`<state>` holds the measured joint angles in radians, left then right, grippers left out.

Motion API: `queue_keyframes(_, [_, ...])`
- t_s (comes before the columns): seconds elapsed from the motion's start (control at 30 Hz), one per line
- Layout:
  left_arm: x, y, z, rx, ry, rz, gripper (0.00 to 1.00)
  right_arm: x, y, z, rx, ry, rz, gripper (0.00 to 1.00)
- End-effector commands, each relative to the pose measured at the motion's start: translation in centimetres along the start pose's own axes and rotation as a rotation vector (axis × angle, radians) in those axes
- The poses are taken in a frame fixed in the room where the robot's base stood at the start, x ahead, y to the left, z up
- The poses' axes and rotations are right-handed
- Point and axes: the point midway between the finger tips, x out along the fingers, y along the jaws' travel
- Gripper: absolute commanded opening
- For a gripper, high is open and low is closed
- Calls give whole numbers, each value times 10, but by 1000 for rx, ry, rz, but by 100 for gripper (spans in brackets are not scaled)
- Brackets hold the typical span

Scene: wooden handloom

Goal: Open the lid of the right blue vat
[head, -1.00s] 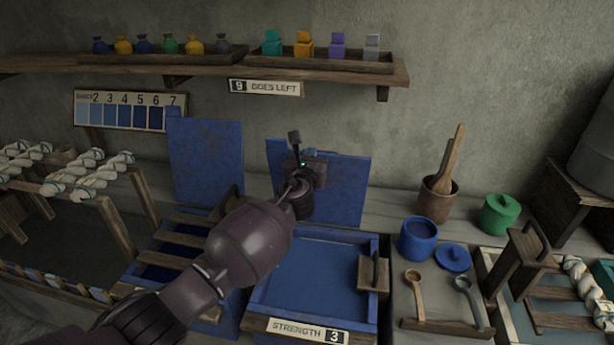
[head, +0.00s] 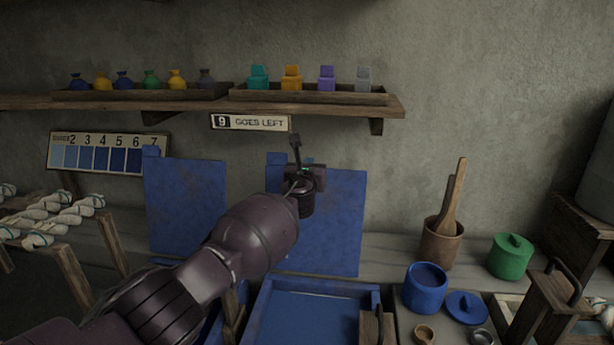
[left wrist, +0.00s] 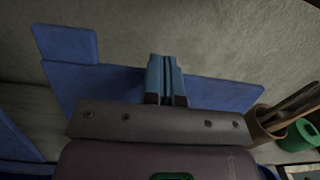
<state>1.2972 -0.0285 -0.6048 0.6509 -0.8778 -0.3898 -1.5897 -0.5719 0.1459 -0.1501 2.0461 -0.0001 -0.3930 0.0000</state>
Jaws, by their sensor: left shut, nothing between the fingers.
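The right blue vat (head: 262,318) stands at the bottom centre of the head view, its top uncovered and blue liquid (head: 315,312) showing inside. Its blue lid (head: 343,225) stands upright behind it, near the wall. My left gripper (head: 295,143) is in front of the lid's upper part, its fingers shut and empty. In the left wrist view the shut fingers (left wrist: 165,75) show against the blue lid (left wrist: 110,85); I cannot tell whether they touch it. My right gripper is not in view.
A second upright blue lid (head: 186,205) stands to the left. At right stand a blue pot (head: 425,290), a wooden pot with sticks (head: 441,240) and a green lidded pot (head: 511,257).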

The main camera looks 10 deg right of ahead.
Motion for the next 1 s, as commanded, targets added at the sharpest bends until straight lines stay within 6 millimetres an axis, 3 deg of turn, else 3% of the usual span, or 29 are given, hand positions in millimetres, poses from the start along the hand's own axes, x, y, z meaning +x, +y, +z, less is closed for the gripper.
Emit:
queue_keyframes(0.7, [8, 0, 0, 1, -1, 0, 0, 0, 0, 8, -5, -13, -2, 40])
queue_keyframes(1.0, [-5, 0, 6, 3, -6, 0, 0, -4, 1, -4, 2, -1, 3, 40])
